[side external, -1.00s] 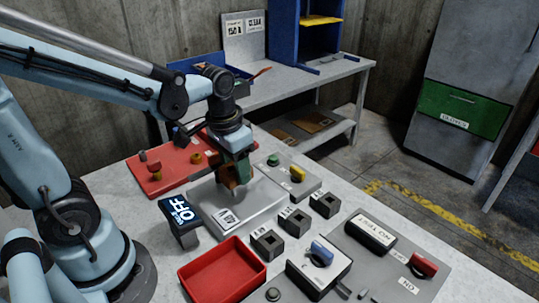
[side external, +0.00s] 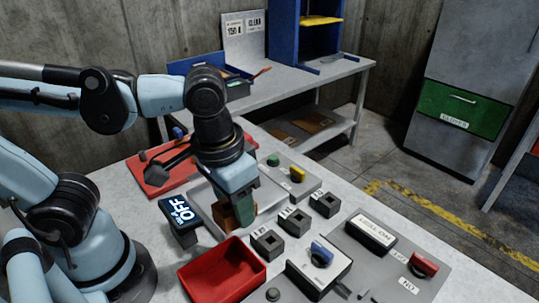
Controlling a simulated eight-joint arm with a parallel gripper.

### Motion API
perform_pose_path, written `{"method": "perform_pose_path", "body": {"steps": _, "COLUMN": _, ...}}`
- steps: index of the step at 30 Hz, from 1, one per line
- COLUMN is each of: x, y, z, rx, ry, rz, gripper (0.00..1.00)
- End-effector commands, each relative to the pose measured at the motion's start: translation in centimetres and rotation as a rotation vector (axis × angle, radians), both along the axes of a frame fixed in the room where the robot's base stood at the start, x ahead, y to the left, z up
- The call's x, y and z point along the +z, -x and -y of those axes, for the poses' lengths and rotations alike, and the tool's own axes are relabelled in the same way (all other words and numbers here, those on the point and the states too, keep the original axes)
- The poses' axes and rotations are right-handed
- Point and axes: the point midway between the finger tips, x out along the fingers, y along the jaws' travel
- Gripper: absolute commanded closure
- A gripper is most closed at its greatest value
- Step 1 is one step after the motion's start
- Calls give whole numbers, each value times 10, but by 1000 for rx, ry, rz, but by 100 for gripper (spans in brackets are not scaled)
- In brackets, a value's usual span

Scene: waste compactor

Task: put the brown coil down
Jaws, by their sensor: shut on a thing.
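My gripper (side external: 239,205) points down and is shut on the brown coil (side external: 243,209). Only part of the coil shows, as my jaws cover the rest. They are over the front part of the grey plate (side external: 207,197), just behind the open red tray (side external: 190,274). I cannot tell whether the coil touches the surface below.
A display reading OFF (side external: 175,218) stands left of my gripper. Several dark square blocks, one of them a near block (side external: 267,243), stand to the right. A red panel (side external: 153,176) lies behind. A control panel with a red switch (side external: 424,263) is at front right.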

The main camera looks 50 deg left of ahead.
Motion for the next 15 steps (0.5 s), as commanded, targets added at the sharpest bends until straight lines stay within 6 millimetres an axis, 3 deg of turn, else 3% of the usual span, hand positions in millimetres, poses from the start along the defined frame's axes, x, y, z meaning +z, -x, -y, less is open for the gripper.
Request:
{"method": "perform_pose_path", "body": {"steps": 6, "x": -30, "y": 39, "z": 14, "rx": -6, "ry": -2, "rz": 2, "gripper": 90}}
{"method": "perform_pose_path", "body": {"steps": 15, "x": -54, "y": 51, "z": 17, "rx": 1, "ry": -2, "rz": 4, "gripper": 90}}
